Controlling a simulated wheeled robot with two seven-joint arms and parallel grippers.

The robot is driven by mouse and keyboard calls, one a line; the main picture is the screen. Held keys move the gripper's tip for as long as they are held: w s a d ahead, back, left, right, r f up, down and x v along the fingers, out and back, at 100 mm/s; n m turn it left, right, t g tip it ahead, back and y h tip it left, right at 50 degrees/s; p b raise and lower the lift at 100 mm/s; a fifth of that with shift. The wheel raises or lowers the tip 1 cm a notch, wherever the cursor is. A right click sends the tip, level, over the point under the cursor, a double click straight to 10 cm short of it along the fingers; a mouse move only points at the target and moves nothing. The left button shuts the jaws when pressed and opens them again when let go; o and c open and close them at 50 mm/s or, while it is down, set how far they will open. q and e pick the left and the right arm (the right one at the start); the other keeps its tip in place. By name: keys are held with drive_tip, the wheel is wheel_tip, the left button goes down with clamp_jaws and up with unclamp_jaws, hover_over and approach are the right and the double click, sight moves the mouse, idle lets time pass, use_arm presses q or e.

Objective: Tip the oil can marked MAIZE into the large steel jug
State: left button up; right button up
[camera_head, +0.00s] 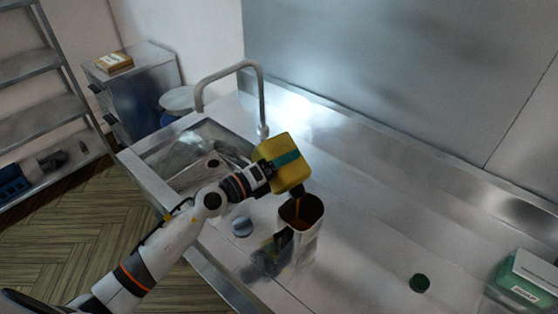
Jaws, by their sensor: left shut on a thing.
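The oil can (291,173) is yellow with a dark green band. I cannot read any marking on it. My left gripper (268,169) is shut on the can and holds it tilted above the steel jug (301,240). The jug stands upright on the counter, and its open mouth shows brown-orange oil inside. A dark streak at the can's lower corner looks like oil running into the jug. The gripper hides part of the can's left side. My right gripper is not in view.
A sink (151,158) with a tall tap (262,100) lies behind and left of the jug. The counter between is clear.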

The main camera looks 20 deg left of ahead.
sight(293, 166)
use_arm(q)
drive_tip(key=shift+s+d+r+m+p, duration=0.35)
drive_tip(key=shift+d+r+m+p, duration=0.3)
drive_tip(key=shift+m, duration=0.25)
drive_tip(key=shift+s+d+r+m+p, duration=0.3)
drive_tip(key=shift+r+m+p, duration=0.15)
drive_tip(key=shift+m+p, duration=0.4)
drive_tip(key=shift+s+d+r+m+p, duration=0.2)
drive_tip(key=shift+s+d+m+p, duration=0.15)
drive_tip(key=shift+m, duration=0.4)
drive_tip(key=shift+s+d+r+m+p, duration=0.2)
drive_tip(key=shift+d+m+p, duration=0.25)
drive_tip(key=shift+m, duration=0.25)
drive_tip(key=shift+f, duration=0.1)
idle(0.6)
idle(0.7)
